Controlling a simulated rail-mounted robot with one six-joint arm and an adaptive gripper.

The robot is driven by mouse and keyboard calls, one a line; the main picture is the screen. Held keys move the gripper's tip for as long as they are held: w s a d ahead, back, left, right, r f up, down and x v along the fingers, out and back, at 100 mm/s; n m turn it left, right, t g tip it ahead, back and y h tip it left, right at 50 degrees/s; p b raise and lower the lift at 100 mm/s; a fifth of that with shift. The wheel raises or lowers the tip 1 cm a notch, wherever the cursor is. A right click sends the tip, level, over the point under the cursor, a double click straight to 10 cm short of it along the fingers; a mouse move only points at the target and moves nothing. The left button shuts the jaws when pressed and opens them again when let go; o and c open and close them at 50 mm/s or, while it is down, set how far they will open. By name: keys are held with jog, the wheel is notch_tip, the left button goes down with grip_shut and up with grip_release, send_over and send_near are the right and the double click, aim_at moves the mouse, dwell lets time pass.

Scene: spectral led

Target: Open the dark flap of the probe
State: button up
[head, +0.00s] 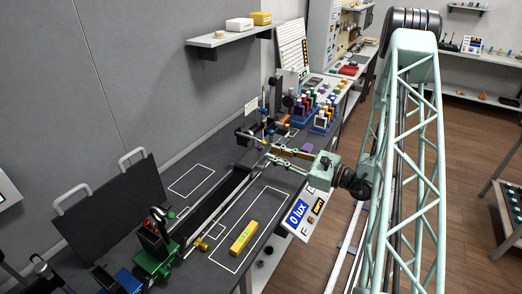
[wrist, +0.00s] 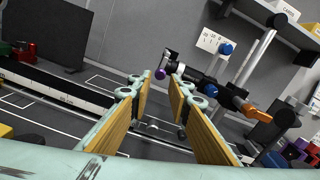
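The probe (wrist: 192,78) appears to be the dark fitting on a metal post ahead of my fingers in the wrist view. A small dark plate, possibly its flap (wrist: 171,59), stands at its left end beside a purple ball knob (wrist: 160,74). I cannot tell the flap's exact position. My gripper (wrist: 156,88) is open, with its two yellow-padded fingers apart and nothing between them. In the head view, my gripper (head: 266,151) reaches left over the bench, close to the post fittings (head: 250,134). The fingertips appear apart from the knob.
A rail (head: 215,208) runs along the bench. A display reading 0 lux (head: 300,212) is at the bench's front edge. A yellow block (head: 243,237) lies in a white outline. A black panel (head: 112,222) stands left; coloured bottles (head: 322,116) stand behind. An orange-ended rod (wrist: 245,104) is close right.

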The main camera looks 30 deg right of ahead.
aim_at(261, 149)
jog(key=shift+x, duration=3.3)
jog(key=c, duration=0.6)
